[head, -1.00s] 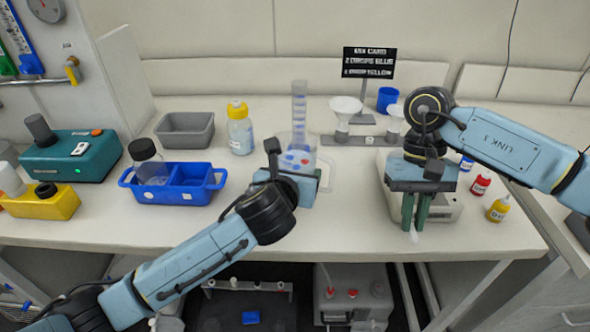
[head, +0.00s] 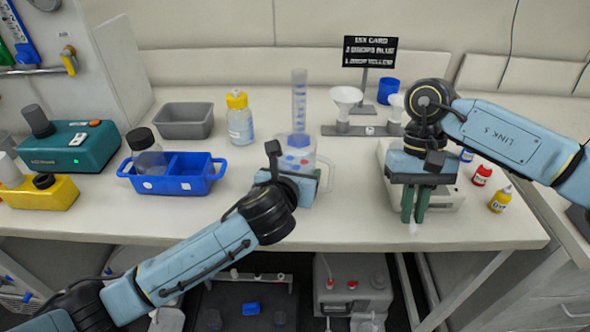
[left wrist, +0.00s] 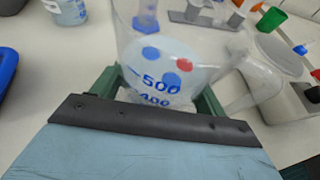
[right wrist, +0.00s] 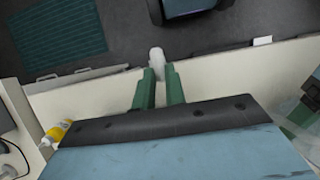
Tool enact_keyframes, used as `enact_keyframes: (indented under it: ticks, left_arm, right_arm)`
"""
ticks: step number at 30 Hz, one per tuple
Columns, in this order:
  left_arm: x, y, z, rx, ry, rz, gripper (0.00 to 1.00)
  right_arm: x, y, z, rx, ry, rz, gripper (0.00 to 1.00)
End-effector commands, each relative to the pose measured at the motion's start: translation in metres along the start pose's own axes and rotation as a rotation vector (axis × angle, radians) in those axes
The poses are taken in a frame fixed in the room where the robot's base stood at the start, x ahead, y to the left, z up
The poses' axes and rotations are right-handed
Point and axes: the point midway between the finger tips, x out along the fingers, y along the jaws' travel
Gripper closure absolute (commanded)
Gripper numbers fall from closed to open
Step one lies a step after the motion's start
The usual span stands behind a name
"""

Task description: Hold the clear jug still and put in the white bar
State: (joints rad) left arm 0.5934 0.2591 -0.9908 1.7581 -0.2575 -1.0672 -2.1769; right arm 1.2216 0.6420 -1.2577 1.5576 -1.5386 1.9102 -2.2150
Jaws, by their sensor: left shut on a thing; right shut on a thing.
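The clear jug (head: 303,160) stands upright on the bench, with blue and red spots and blue volume marks showing in the left wrist view (left wrist: 160,60). Its handle (head: 327,176) points right. My left gripper (left wrist: 158,98) is shut on the jug, with a green finger on either side of its lower wall. In the head view my left wrist hides part of the jug. My right gripper (head: 413,205) is shut on the white bar (right wrist: 157,60), whose end sticks out past the green fingertips. The bar is right of the jug and apart from it, near the bench's front edge.
A measuring cylinder (head: 299,95) stands close behind the jug. White funnels on a grey rack (head: 355,130) and the card sign (head: 369,52) are farther back. A pale device (head: 450,198) sits behind my right gripper, with dropper bottles (head: 481,176) to its right. A blue caddy (head: 190,184) stands left.

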Motion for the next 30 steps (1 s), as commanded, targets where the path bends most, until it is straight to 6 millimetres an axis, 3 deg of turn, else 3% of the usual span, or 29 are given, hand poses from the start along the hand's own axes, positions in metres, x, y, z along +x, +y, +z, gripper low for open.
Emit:
enact_keyframes:
  ticks: [30]
  left_arm:
    - [0.006, 0.000, -0.013, -0.001, -0.004, -0.001, 0.64]
  right_arm:
    - [0.004, 0.000, -0.002, 0.000, 0.000, 0.000, 1.00]
